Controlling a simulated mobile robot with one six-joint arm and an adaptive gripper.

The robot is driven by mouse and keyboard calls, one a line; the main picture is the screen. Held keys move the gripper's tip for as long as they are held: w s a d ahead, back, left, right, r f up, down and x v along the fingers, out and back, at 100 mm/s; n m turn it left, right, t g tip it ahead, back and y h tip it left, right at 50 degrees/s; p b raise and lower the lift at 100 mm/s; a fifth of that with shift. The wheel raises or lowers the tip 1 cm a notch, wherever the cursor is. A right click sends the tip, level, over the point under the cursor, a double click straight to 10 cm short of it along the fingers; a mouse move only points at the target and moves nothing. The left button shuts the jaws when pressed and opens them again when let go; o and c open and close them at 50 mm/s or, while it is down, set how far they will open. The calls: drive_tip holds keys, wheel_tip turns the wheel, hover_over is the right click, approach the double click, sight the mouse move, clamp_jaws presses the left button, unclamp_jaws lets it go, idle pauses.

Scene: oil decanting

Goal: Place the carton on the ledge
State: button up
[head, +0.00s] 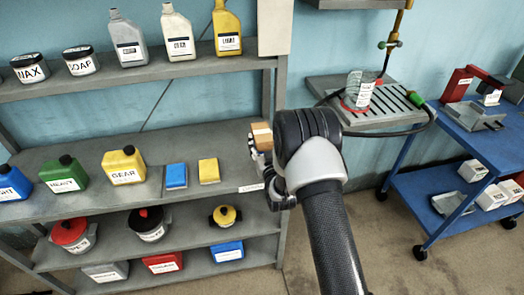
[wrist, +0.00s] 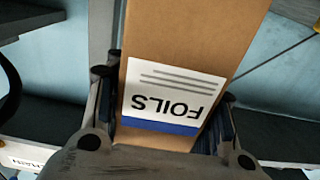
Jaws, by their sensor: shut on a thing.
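The carton (wrist: 190,35) is a brown box with a white and blue FOILS label, upside down in the wrist view. My gripper (wrist: 168,100) is shut on it, one finger along each side. In the head view the carton (head: 262,134) shows small beside my dark wrist, in front of the right end of the shelf rack. My gripper (head: 256,146) is partly hidden there by my wrist. I cannot tell whether the carton touches any surface. No ledge is marked by name; the grey middle shelf board (head: 225,150) has bare room at its right.
A blue box (head: 176,176) and a yellow box (head: 209,171) stand on the middle board, left of my gripper. A rack post (head: 280,100) is close by. A grated drain stand (head: 345,117) and a blue cart (head: 455,135) are at right.

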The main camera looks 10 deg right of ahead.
drive_tip(key=shift+f+b, duration=0.3)
drive_tip(key=shift+f, duration=1.3)
drive_tip(key=shift+f, duration=0.1)
drive_tip(key=shift+f, duration=0.15)
drive_tip(key=o, duration=1.3)
